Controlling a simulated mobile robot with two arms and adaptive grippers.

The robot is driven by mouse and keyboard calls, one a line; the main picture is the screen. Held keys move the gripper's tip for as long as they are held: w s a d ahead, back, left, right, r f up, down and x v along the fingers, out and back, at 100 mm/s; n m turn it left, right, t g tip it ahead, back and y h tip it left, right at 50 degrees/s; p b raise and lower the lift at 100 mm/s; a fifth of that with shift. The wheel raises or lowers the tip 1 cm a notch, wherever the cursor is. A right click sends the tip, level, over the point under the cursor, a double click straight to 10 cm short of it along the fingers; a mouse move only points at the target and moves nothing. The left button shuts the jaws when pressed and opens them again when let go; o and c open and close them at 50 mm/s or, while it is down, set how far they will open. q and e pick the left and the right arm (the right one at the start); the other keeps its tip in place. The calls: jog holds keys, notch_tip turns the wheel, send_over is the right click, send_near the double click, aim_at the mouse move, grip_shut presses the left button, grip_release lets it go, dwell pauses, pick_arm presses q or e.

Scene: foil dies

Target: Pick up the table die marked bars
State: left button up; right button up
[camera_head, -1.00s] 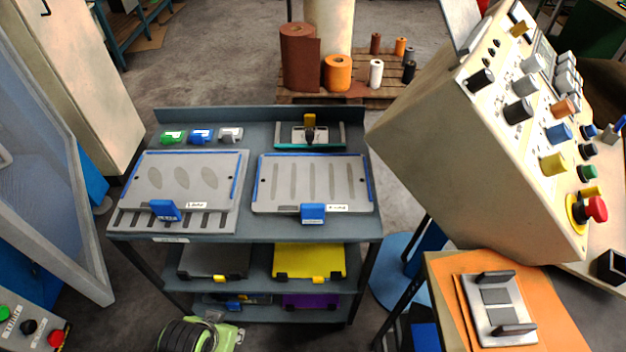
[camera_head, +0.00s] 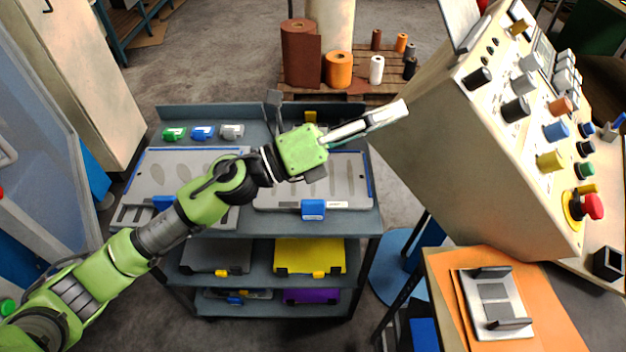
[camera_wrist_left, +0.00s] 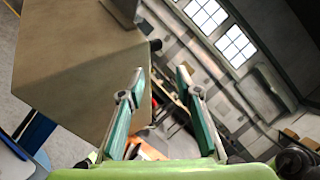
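The grey plate with long bar-shaped slots (camera_head: 347,188) lies flat on the right half of the cart top, a blue handle (camera_head: 313,209) at its front edge. Its label is too small to read. My left arm partly covers its upper left. Beside it lies a plate with oval shapes (camera_head: 150,172), partly behind my arm. My left gripper (camera_head: 398,111) is above the cart's back right, pointing right toward the control console. In the left wrist view, its fingers (camera_wrist_left: 160,73) are apart with nothing between them. My right gripper is not in view.
The beige control console (camera_head: 470,150) stands close to the left fingertips. Green, blue and grey small blocks (camera_head: 202,133) sit at the cart's back left. Lower shelves hold a yellow case (camera_head: 310,256) and other cases. An orange-topped table (camera_head: 455,262) holds another plate (camera_head: 491,302).

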pick_arm(q)
notch_tip(320, 180, down, 3)
jog(key=s+m+g+y, duration=0.2)
jog(key=m+g, duration=0.3)
jog(key=m, duration=0.1)
jog(key=m+g+y, duration=0.2)
jog(key=m+y, duration=0.6)
jog(key=y, duration=0.4)
send_near(309, 200)
jog(key=p+x, duration=0.1)
jog(key=x, duration=0.3)
jog(key=s+p+x, duration=0.1)
jog(key=x, duration=0.1)
jog(key=shift+f+p, duration=0.3)
jog(key=shift+f, duration=0.1)
jog(key=shift+w+d+f+p, duration=0.1)
jog(key=shift+d+f+p, duration=0.2)
jog(key=shift+f+p, duration=0.15)
jog(key=p+x, duration=0.1)
jog(key=x, duration=0.2)
jog(key=shift+w+d+f+p, duration=0.15)
jog(key=shift+w+d+p, duration=0.1)
jog(key=shift+p, duration=0.1)
jog(key=shift+d+f, duration=0.15)
jog(key=shift+f, duration=0.25)
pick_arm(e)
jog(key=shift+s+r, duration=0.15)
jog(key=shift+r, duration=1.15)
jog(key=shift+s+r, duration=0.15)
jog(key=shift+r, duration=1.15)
